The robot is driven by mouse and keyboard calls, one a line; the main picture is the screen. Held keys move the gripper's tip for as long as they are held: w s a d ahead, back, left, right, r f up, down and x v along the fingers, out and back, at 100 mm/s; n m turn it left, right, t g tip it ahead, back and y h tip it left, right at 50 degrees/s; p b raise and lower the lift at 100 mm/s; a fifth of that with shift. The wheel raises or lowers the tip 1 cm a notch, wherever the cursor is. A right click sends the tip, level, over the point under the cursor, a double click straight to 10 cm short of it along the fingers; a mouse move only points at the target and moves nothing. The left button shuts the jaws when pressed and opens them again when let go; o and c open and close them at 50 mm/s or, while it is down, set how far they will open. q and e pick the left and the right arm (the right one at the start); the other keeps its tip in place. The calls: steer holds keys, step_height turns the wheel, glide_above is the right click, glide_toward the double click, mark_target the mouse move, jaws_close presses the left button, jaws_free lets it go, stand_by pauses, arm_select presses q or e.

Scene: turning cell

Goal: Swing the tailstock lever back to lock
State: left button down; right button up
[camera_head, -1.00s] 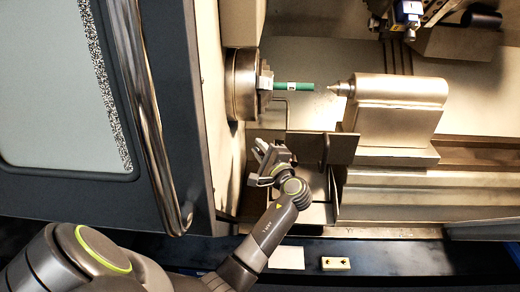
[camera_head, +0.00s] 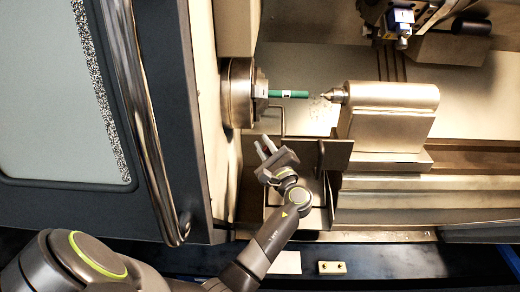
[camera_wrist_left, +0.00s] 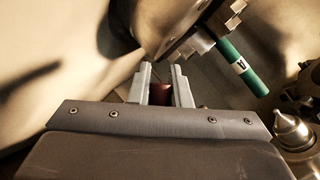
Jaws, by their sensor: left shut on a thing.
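The tailstock (camera_head: 390,118) is a pale metal block at the right, its pointed centre (camera_head: 330,96) facing the chuck. No tailstock lever can be made out clearly. My left gripper (camera_head: 265,145) is below the chuck, well left of the tailstock. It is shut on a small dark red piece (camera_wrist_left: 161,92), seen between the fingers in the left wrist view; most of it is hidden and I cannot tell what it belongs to. The tailstock's centre also shows at the right of the left wrist view (camera_wrist_left: 292,132). My right gripper is not in view.
The chuck (camera_head: 238,92) holds a green bar (camera_head: 288,94) with a gap before the tailstock centre. A bent rod (camera_head: 283,122) and an upright plate (camera_head: 337,155) stand close to my gripper. The door handle (camera_head: 148,120) is at the left. A tool head (camera_head: 400,20) hangs above.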

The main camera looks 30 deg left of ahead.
arm_select(q)
steer(key=shift+w+d+r+m+t, duration=0.35)
steer(key=shift+d+r+m+t, duration=0.25)
steer(key=shift+m, duration=0.5)
steer(key=c, duration=1.3)
jaws_free()
steer(key=shift+c, duration=0.2)
steer(key=shift+a, duration=0.1)
